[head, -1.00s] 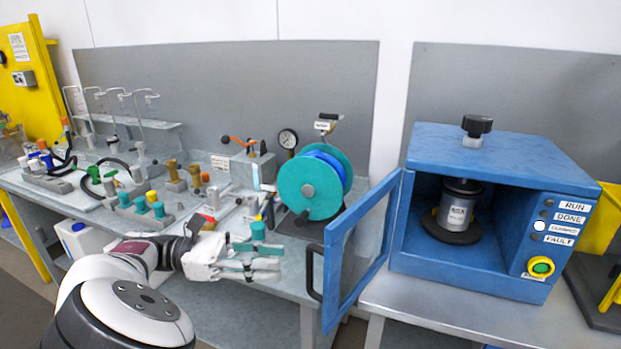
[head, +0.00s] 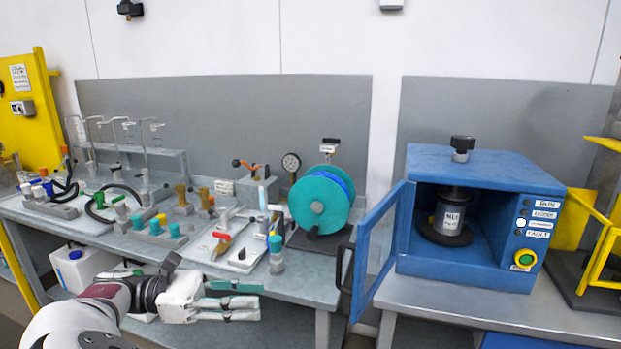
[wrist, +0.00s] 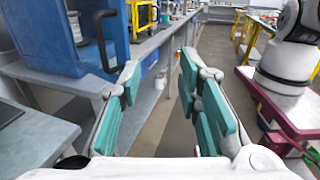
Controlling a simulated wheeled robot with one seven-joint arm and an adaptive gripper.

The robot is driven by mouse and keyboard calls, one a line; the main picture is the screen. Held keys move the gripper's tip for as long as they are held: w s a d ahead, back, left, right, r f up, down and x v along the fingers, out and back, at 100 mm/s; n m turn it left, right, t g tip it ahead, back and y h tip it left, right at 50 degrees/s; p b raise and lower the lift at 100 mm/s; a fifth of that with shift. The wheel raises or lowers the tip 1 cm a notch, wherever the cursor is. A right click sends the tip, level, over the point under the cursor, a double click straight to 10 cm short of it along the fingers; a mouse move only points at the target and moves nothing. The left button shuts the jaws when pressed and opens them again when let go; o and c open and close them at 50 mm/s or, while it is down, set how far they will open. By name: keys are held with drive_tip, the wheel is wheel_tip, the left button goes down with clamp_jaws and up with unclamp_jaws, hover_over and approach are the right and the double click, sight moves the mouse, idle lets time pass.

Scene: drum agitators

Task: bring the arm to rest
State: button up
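My gripper (head: 260,301) is in front of the left bench in the head view, below its top near the front edge, with its fingers pointing right. In the wrist view my gripper (wrist: 157,75) has its teal-padded fingers spread apart, with nothing between them. It is open and empty. The blue agitator cabinet (head: 480,272) stands on the right bench with its door (head: 362,284) swung open. A grey labelled can (head: 451,213) is inside under the clamp. The wrist view shows part of the blue cabinet (wrist: 75,40) at the upper left.
The left bench (head: 300,277) carries a teal reel (head: 318,203), teal-capped vials and fittings. A white jug (head: 78,270) is below it. A yellow frame (head: 597,255) stands at far right. The wrist view shows an open floor aisle (wrist: 190,115) beyond my fingers.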

drive_tip(key=d+r+m+g+y, duration=0.25)
drive_tip(key=d+y, duration=0.25)
drive_tip(key=d, duration=0.6)
drive_tip(key=d+r+m+g+y, duration=0.2)
drive_tip(key=d+r+m+y, duration=0.3)
drive_tip(key=d, duration=0.7)
drive_tip(key=s+d+r+m+t+y, duration=0.1)
drive_tip(key=s+d+m+t+y, duration=0.2)
drive_tip(key=s, duration=0.6)
drive_tip(key=s+d+m+t+y, duration=0.4)
drive_tip(key=s+m+t+y, duration=0.1)
drive_tip(key=s, duration=0.5)
drive_tip(key=m+t, duration=0.1)
drive_tip(key=m, duration=0.1)
drive_tip(key=shift+d+r+m, duration=0.15)
drive_tip(key=shift+r+m, duration=0.2)
drive_tip(key=shift+w, duration=0.15)
